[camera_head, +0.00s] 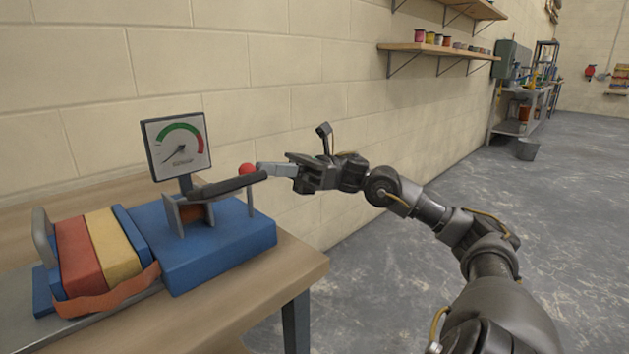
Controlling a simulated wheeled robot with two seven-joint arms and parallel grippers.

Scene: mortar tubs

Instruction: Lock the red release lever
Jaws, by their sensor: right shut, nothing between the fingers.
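The red release lever shows as a round red knob (247,169) above a thin grey upright (250,201) at the right end of a blue base (215,249). A dark handle bar (226,187) crosses in front, so the join between knob and upright is hidden. My right gripper (262,169) is shut and empty, pointing left from the right side. Its fingertips are right beside the knob, just above the bar's right end; I cannot tell whether they touch. My left gripper is not in view.
A dial gauge (177,146) stands behind the handle bar. Red and yellow blocks (97,247) with an orange strap (108,297) lie left of the base on the wooden table (232,311). The block wall is close behind. Open floor lies to the right.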

